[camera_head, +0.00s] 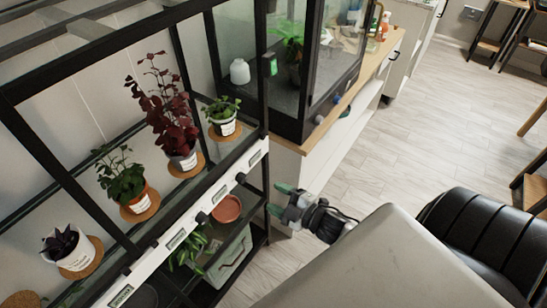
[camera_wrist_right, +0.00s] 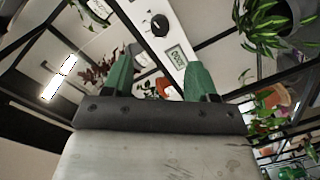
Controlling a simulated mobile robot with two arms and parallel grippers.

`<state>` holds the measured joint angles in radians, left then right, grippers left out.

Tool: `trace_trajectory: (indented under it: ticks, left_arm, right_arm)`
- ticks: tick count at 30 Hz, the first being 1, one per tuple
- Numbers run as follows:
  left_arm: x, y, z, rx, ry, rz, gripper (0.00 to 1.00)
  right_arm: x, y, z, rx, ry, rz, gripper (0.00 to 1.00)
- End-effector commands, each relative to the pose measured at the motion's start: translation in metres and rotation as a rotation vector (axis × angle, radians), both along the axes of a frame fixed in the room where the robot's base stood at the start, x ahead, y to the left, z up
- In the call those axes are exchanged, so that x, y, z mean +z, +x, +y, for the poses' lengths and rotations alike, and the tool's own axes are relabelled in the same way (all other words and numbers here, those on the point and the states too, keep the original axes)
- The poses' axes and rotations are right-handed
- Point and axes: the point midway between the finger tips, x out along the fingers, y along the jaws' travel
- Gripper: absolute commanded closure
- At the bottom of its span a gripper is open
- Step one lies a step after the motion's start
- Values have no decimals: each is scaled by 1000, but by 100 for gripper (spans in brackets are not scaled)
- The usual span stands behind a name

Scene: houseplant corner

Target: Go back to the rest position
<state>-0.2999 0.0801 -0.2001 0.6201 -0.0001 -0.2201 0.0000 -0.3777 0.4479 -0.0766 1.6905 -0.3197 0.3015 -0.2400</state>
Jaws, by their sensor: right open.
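My right gripper (camera_head: 280,200) is open, with green fingertips, in front of the plant rack's right end in the head view. In the right wrist view its two green fingers (camera_wrist_right: 160,75) stand apart with nothing between them. Behind them a white rail with a dial and a small display (camera_wrist_right: 177,57) shows. My left gripper is not in view.
The black-framed rack holds several potted plants, including a dark red one (camera_head: 168,108), on cork mats. A terracotta pot (camera_head: 228,208) sits on the lower shelf. A glass cabinet stands on a wooden counter (camera_head: 330,112). A black rounded object (camera_head: 480,235) is at right. Wooden floor (camera_head: 400,160) is clear between.

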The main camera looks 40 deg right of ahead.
Motion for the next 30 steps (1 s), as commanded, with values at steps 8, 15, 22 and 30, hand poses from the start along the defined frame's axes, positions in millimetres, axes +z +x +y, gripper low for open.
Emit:
trace_trajectory:
  ticks: [8, 15, 22, 30]
  left_arm:
    - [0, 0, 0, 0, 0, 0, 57]
    - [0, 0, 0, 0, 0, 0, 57]
    - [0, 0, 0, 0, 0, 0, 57]
    - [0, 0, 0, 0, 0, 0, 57]
  right_arm:
    - [0, 0, 0, 0, 0, 0, 42]
    - [-13, -1, -3, -20, 10, 34, 42]
    - [-119, -32, -19, -194, 113, 330, 42]
    - [-264, -131, -12, -454, 248, 795, 42]
